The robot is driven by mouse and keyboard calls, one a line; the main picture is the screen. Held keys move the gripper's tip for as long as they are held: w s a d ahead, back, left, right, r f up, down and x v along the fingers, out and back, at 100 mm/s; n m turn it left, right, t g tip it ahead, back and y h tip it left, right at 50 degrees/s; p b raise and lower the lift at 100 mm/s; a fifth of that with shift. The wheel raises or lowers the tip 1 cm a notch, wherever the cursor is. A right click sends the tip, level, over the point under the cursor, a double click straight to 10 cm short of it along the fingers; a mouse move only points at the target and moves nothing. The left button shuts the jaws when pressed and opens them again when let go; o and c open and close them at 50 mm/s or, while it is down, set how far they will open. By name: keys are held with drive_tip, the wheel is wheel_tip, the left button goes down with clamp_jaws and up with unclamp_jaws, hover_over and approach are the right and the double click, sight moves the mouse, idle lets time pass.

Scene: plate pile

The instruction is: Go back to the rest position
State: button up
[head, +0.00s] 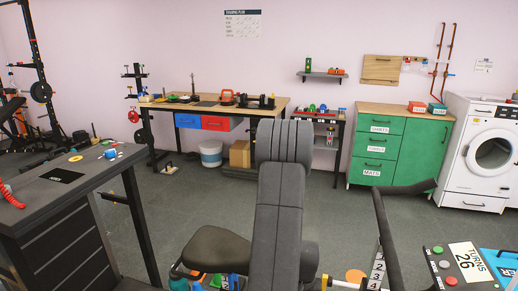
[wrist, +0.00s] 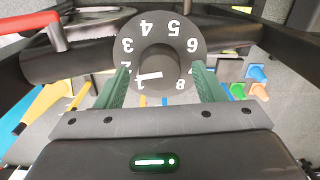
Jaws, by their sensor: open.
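My gripper (wrist: 161,85) shows in the wrist view, with its two green fingers spread apart and nothing held between them. A round dark dial (wrist: 183,36) with white numbers from 1 to 8 lies in front of the fingers. Its middle knob (wrist: 159,58) sits between the fingertips in the picture, with visible gaps on both sides. A white mark on the knob lies at its lower left, near the 1. I cannot tell how far the fingertips are from the dial. I cannot make out the gripper in the head view.
In the head view a padded bench machine (head: 277,215) stands close in front. A dark desk (head: 85,172) is at the left. A workbench (head: 180,104), a green cabinet (head: 377,153) and a white washing machine (head: 478,175) line the back wall. Grey floor lies open before them.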

wheel_tip(320, 180, up, 13)
wheel_tip(320, 180, down, 14)
drive_tip(key=shift+s+f, duration=0.1)
drive_tip(key=shift+f, duration=0.05)
drive_tip(key=shift+r+n+p, duration=0.3)
drive_tip(key=shift+n+p, duration=0.1)
drive_tip(key=n+p, duration=0.2)
drive_tip(key=n, duration=0.1)
drive_tip(key=n+p, duration=0.3)
drive_tip(key=n, duration=0.1)
drive_tip(key=shift+r, duration=3.4)
